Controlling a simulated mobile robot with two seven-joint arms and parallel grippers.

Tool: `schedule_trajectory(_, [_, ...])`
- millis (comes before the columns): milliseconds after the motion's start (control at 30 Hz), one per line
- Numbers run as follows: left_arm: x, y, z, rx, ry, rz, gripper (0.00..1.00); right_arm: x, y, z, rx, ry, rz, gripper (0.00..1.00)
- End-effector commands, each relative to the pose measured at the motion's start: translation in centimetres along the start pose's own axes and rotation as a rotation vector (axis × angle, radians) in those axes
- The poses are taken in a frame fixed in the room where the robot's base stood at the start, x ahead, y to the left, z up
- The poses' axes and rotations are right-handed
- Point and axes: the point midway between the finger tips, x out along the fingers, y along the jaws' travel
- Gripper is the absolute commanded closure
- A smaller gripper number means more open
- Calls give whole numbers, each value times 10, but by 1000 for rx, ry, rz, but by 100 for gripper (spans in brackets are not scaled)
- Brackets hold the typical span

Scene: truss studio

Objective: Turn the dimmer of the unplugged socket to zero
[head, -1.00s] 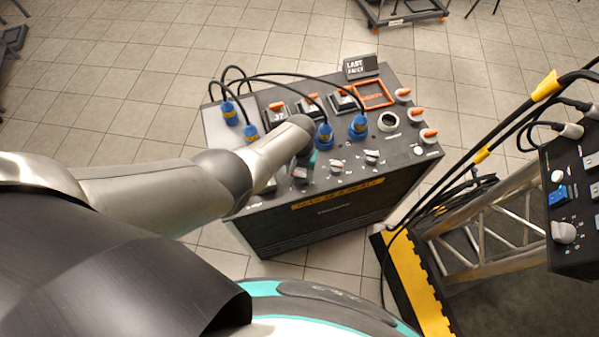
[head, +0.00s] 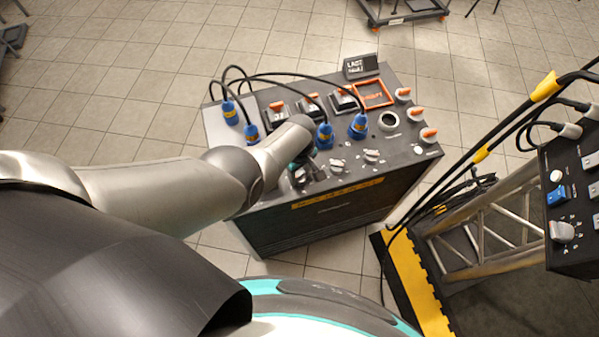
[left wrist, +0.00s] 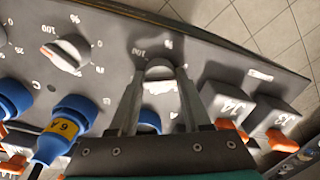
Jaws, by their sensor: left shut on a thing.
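My left gripper (head: 299,180) reaches down over the front part of the black control box (head: 330,221). In the left wrist view its two fingers (left wrist: 159,78) are shut on a grey dimmer knob (left wrist: 159,70), one on each side. A 100 and a % mark show beside this knob; where its pointer stands is hard to tell. Part of a blue socket (left wrist: 149,118) shows between the fingers, with no plug visible in it; my arm hides it in the head view. A neighbouring dimmer knob (left wrist: 68,55) stands free. My right gripper is not in view.
Blue plugs (head: 324,136) with black cables stand upright close to my wrist. Black switches, an orange frame (head: 373,95) and orange-tipped knobs (head: 428,134) sit farther off on the box. At right are a truss (head: 510,215) and another control panel (head: 580,195).

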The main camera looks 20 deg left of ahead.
Motion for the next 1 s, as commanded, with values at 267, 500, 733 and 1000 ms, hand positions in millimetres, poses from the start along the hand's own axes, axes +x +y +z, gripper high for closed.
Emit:
schedule_trajectory(267, [-1, 1, 0, -125, 1, 1, 100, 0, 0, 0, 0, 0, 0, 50])
schedule_trajectory(500, [-1, 1, 0, -165, 1, 1, 100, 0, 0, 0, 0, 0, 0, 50])
schedule_trajectory(733, [-1, 1, 0, -171, 1, 2, 100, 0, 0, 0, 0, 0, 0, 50])
schedule_trajectory(1000, [-1, 1, 0, -170, 0, 2, 40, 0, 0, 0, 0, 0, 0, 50])
